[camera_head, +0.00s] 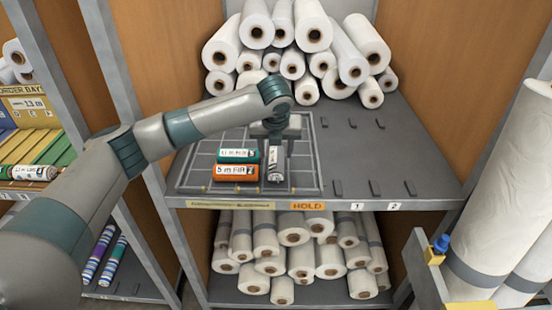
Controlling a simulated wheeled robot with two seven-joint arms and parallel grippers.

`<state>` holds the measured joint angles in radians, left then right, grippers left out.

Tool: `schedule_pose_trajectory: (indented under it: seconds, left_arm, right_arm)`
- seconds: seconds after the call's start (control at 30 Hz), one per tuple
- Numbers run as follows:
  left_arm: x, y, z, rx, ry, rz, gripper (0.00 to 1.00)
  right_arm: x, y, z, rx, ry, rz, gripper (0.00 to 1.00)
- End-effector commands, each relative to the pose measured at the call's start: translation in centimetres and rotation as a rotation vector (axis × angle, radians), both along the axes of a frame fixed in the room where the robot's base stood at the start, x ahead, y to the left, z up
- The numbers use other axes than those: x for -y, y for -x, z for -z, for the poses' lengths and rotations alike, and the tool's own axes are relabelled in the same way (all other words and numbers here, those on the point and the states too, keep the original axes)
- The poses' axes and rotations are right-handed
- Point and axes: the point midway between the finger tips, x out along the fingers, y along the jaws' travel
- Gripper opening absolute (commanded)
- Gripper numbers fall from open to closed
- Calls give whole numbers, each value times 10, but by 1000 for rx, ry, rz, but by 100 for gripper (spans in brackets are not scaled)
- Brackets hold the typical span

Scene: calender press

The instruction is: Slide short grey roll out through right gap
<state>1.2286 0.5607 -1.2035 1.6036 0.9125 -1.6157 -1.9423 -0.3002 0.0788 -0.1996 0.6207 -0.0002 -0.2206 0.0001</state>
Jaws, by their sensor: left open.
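The short grey roll (275,168) with a printed white label lies in a low grey grid tray (198,176) on the middle shelf, its near end toward the front rim. An orange roll (235,172) and a teal roll (238,156) lie crosswise just left of it. My left gripper (277,150) reaches down over the grey roll from behind, open, with its fingers near the roll's far part; whether they touch it I cannot tell. The right gap is not clearly distinguishable. My right gripper is not in view.
Large white rolls (312,36) are stacked behind the tray, and more fill the shelf below (293,236). An orange HOLD label (307,206) marks the shelf edge. The shelf right of the tray (395,150) is clear except for small dark stops. Wrapped rolls stand far right (500,190).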

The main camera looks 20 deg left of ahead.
Motion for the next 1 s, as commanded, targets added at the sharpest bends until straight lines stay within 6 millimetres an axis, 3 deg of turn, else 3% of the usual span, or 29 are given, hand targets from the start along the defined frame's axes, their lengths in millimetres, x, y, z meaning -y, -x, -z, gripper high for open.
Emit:
schedule_pose_trajectory:
  seconds: [0.4, 0.9, 1.0]
  left_arm:
    - [-6, -21, 54, -3, -2, 0, 50]
    - [-7, -25, 65, 0, 0, 1, 50]
    - [-7, -25, 65, 0, 0, 1, 26]
  right_arm:
    - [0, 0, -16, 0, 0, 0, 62]
    - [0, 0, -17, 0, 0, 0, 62]
    - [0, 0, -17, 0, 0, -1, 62]
